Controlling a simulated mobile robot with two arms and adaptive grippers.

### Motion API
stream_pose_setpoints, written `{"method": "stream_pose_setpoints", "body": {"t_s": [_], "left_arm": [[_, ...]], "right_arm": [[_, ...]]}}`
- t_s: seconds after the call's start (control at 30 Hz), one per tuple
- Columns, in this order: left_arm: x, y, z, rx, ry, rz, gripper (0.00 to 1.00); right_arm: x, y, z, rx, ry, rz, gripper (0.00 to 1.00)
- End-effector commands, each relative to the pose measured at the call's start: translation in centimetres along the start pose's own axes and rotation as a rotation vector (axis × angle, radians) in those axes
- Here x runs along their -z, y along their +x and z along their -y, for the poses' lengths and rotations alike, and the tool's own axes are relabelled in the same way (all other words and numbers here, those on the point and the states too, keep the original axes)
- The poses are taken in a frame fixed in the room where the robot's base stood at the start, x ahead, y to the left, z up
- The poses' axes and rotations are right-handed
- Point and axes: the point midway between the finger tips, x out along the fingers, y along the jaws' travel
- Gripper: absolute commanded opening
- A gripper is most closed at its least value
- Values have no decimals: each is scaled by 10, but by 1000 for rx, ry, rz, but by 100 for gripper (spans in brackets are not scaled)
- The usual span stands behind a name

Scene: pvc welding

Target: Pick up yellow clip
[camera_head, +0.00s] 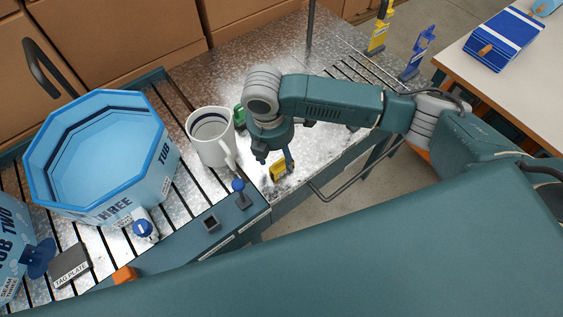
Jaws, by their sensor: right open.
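A small yellow clip (279,169) lies on the metal table top near its front edge, right of the white mug. My right gripper (275,158) comes down from above, right at the clip. Its fingers are apart and point down, and it partly hides the clip. I cannot tell whether the fingers touch the clip. My left gripper is not in view.
A white mug (207,148) stands close left of my right gripper, with a green item (239,117) behind it. A blue octagonal tub (99,213) fills the left. A blue-topped knob (239,187) stands near the front edge. Yellow (379,36) and blue (416,54) holders stand at the back right.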

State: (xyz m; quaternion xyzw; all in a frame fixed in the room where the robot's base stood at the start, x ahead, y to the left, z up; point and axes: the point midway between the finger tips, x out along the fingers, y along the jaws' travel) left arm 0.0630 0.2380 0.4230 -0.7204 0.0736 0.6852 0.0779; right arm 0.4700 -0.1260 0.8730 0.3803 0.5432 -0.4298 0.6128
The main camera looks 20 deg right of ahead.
Motion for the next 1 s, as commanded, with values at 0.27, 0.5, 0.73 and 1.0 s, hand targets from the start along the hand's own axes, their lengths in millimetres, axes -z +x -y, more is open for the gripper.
{"method": "stream_pose_setpoints", "body": {"t_s": [0.27,0.5,0.73,1.0], "left_arm": [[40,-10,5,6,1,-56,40],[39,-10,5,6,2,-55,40],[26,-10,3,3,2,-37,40],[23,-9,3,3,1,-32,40]], "right_arm": [[0,33,2,2,0,0,57],[0,34,2,1,-1,0,57],[0,34,2,1,-1,0,11],[0,34,2,0,-1,0,8]]}}
